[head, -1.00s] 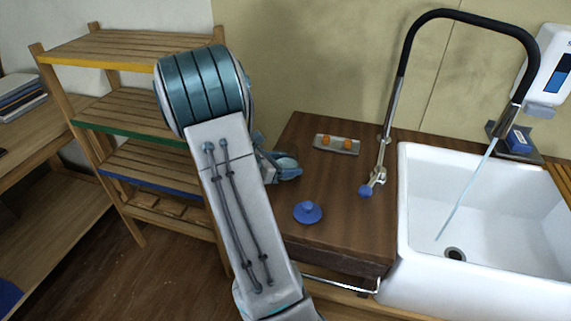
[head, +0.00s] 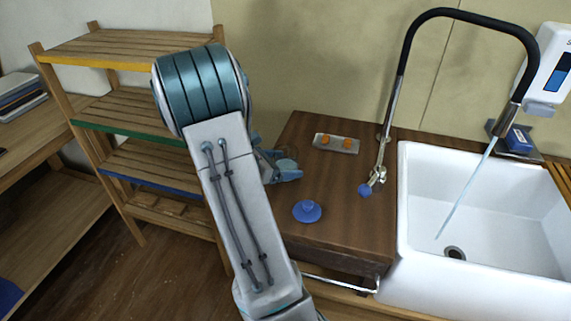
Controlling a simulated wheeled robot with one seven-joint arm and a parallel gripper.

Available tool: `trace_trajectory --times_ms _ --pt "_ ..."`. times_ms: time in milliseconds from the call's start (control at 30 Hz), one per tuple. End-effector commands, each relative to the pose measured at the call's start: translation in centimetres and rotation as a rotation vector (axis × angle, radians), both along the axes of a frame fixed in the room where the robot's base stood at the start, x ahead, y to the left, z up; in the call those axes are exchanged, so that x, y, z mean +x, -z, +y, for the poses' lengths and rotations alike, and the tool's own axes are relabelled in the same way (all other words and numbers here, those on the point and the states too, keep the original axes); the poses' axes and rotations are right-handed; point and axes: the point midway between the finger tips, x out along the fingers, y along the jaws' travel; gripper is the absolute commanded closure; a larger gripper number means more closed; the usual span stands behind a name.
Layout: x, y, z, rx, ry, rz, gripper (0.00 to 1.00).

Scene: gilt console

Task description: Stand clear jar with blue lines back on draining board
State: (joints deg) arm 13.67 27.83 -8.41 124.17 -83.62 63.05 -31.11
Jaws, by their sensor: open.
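A faint clear shape (head: 288,153) shows just behind the fingers. It may be the clear jar, but I cannot make out blue lines or tell whether it stands or lies. My wrist and arm hide part of this area.
A blue knobbed disc (head: 307,211) and a small tray with orange things (head: 336,144) sit on the board. A tap (head: 383,150) with running water stands by the white sink (head: 480,190). A slatted shelf rack (head: 150,110) stands at left.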

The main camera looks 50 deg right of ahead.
Motion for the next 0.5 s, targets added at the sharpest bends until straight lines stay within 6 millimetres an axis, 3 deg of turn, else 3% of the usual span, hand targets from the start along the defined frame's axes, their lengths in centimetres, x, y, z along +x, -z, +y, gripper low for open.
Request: trace_trajectory --times_ms 300,500 --pt "1.6 -2.5 6.3 0.0 -0.006 -0.003 0.16" --pt "2.2 -3.7 9.1 0.0 -0.004 -0.002 0.16"
